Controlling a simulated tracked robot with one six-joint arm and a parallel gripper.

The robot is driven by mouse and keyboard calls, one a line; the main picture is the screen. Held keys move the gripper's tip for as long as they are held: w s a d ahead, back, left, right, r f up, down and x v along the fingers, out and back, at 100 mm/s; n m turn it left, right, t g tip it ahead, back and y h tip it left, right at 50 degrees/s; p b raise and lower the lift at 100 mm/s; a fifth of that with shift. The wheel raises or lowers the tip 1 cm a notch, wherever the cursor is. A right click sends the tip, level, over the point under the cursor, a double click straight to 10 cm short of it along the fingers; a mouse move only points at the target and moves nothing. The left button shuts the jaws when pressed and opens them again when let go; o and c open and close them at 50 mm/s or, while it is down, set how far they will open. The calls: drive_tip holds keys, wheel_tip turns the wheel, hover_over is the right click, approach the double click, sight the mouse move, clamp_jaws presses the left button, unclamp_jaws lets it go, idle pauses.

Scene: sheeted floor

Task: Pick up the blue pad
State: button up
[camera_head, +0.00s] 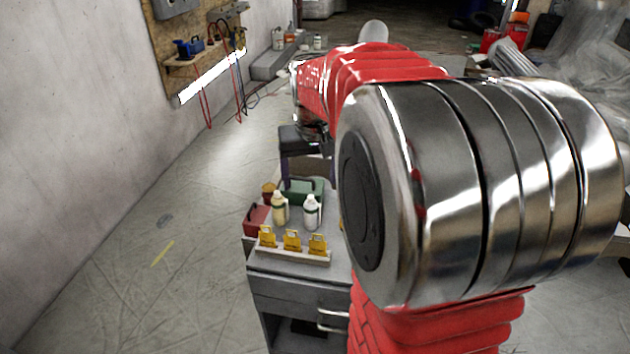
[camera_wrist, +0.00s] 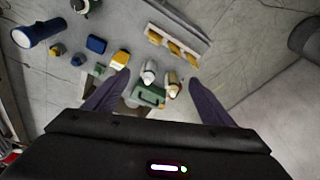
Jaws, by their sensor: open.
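A small dark blue block (camera_wrist: 96,44), which looks like the blue pad, lies on the grey bench top in the wrist view, left of a yellow object. In the head view I cannot see it; my arm covers that side of the bench. My gripper (camera_wrist: 157,81) is open and empty above the bench, its two dark fingers spread wide. The blue block lies outside the fingers, beyond and to the left of the left fingertip. In the head view part of the gripper (camera_head: 297,142) shows above the green case.
A yellow object (camera_wrist: 120,58) sits by the left fingertip. A rack with yellow pieces (camera_head: 292,254) lines the bench edge. A blue flashlight (camera_wrist: 38,33) lies far left. A red box (camera_head: 256,219) stands left.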

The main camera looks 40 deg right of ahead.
drive_tip(key=s+d+f+m, duration=0.1)
drive_tip(key=d+f, duration=0.4)
drive_tip(key=d, duration=0.4)
drive_tip(key=d+f+m+g, duration=0.1)
drive_tip(key=d+f+m, duration=0.1)
drive_tip(key=d+f, duration=0.4)
drive_tip(key=s+d+f+m+g+y, duration=0.1)
drive_tip(key=d+f, duration=0.5)
drive_tip(key=d, duration=0.6)
drive_tip(key=shift+s+d+f+m, duration=0.15)
drive_tip(key=shift+s+d+m, duration=0.15)
drive_tip(key=shift+d, duration=0.1)
wheel_tip(320, 180, down, 9)
drive_tip(key=shift+r, duration=0.2)
drive_tip(key=shift+f, duration=0.1)
